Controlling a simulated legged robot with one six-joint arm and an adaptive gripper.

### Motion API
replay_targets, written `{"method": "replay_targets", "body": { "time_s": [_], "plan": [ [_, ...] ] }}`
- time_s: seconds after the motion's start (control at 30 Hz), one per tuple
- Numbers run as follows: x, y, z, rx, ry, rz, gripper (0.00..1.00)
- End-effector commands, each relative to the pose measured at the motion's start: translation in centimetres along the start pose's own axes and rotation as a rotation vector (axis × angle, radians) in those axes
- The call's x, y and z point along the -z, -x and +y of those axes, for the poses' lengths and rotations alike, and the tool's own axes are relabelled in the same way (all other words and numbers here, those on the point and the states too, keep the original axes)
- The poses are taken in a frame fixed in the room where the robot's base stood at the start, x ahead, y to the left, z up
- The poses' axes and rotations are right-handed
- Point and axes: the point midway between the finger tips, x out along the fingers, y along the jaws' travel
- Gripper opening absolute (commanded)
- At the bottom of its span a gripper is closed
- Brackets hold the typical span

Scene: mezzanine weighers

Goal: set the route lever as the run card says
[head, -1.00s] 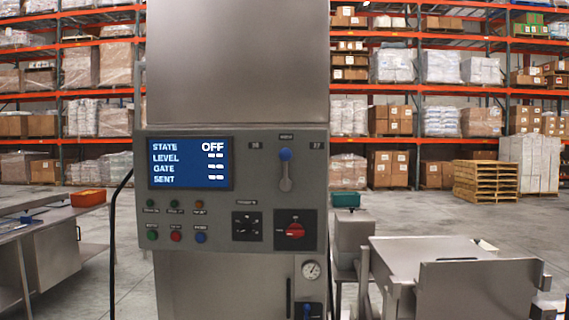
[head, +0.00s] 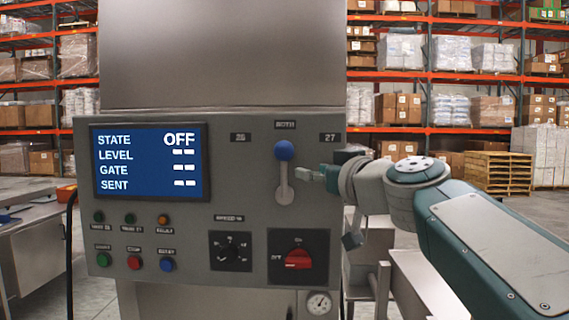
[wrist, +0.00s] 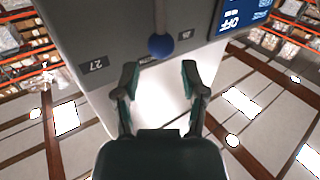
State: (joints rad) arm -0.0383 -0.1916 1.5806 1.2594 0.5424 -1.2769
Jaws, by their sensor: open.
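The route lever has a blue ball knob (head: 284,150) on a short grey arm and stands upright, pointing at the "BOTH" label (head: 285,124). Plates marked 26 (head: 240,137) and 27 (head: 330,137) flank it. My gripper (head: 305,174) is just right of the lever in the head view, apart from it. In the wrist view, upside down, my open gripper (wrist: 157,82) has the lever's blue knob (wrist: 162,47) beyond its fingertips, roughly between them. Nothing is between the fingers. The run card does not show in either view.
The panel screen (head: 150,162) reads STATE OFF, with dashes for LEVEL, GATE and SENT. Below are push buttons (head: 134,262), a speed dial (head: 230,251) and a red rotary switch (head: 298,258). A metal bench (head: 35,240) stands left; pallet racks fill the background.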

Motion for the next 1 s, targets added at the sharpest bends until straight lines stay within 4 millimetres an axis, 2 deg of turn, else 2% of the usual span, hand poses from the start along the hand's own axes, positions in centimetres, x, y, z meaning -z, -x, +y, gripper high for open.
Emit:
{"method": "replay_targets", "body": {
  "time_s": [0.17, 0.6, 0.8, 1.0],
  "plan": [
    [0.0, -1.7, 0.1, 0.001, 0.0, 0.001, 0.55],
    [0.0, -9.2, 0.0, 0.001, 0.0, 0.0, 0.55],
    [0.0, -10.7, 0.0, 0.0, 0.0, 0.001, 0.55],
    [0.0, -10.8, 0.0, 0.0, 0.0, 0.001, 0.55]
  ]
}}
